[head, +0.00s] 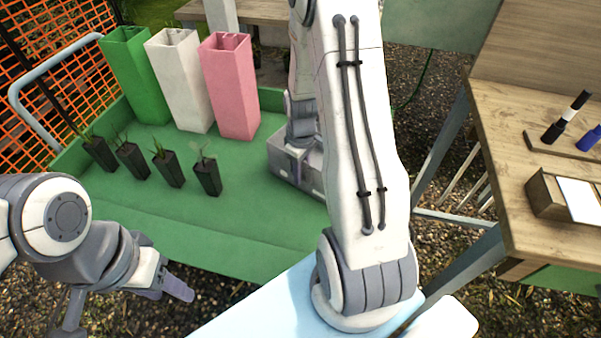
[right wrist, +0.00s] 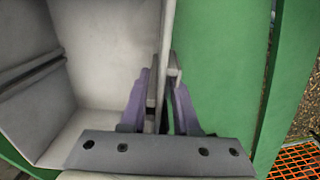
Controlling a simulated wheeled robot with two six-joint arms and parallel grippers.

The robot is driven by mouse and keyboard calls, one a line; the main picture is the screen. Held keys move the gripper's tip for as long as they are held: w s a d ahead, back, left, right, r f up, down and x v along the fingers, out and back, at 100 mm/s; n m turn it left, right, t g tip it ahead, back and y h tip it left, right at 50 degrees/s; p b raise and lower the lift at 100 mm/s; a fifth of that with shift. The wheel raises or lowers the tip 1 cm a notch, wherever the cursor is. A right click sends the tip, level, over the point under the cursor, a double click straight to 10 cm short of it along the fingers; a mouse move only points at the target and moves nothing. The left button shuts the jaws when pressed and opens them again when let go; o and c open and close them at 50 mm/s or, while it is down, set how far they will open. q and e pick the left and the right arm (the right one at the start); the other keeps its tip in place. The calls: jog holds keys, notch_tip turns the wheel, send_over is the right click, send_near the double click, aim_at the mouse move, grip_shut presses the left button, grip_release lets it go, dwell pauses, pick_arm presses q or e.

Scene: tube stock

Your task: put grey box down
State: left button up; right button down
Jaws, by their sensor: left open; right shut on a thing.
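The grey box (head: 290,170) is at the right side of the green cart top, partly hidden behind my right arm in the head view. In the right wrist view I look into the open, pale grey box (right wrist: 100,60). My right gripper (right wrist: 163,75) is shut on one of its walls, with a finger on each side. In the head view the right fingertips are hidden. Whether the box's underside touches the green surface cannot be told. My left gripper (head: 168,288) is open and empty, low at the left near the cart's front edge.
Green (head: 135,75), white (head: 180,80) and pink (head: 230,85) tall tubes stand at the cart's back. Several potted seedlings (head: 168,168) stand before them. The green cart surface (head: 190,225) is clear in front. A wooden table (head: 500,130) stands at right.

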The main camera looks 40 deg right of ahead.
jog(key=shift+f, duration=0.1)
jog(key=c, duration=0.6)
grip_release()
jog(key=shift+c, duration=0.2)
